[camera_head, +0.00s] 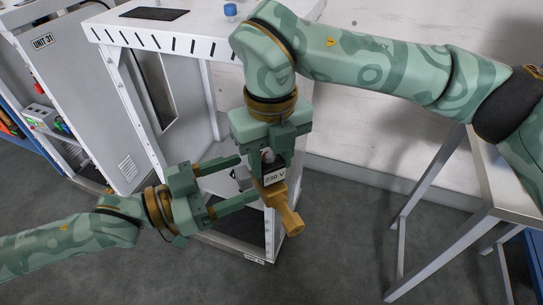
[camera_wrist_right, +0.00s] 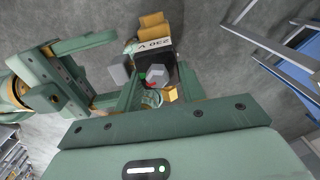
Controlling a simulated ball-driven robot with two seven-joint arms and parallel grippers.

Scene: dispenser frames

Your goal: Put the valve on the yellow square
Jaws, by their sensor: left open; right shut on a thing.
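The valve (camera_head: 286,208) has a yellow-brown body and a white "230 V" label on a dark block. My right gripper (camera_head: 270,152) points down and is shut on its upper end, holding it in the air. In the right wrist view, the valve (camera_wrist_right: 153,30) extends beyond the fingers of my right gripper (camera_wrist_right: 158,88). My left gripper (camera_head: 248,178) is open, coming from the left, its fingertips close to the valve's side. I cannot tell whether they touch it. My left gripper also shows in the right wrist view (camera_wrist_right: 105,68). I see no yellow square.
A white slotted frame table (camera_head: 175,35) stands behind, with a black mat (camera_head: 157,14) and a blue-capped item (camera_head: 230,10) on top. A grey metal table (camera_head: 478,190) stands at right. A "UNIT 31" cabinet (camera_head: 60,90) is at left. Grey floor (camera_head: 345,230) lies open between.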

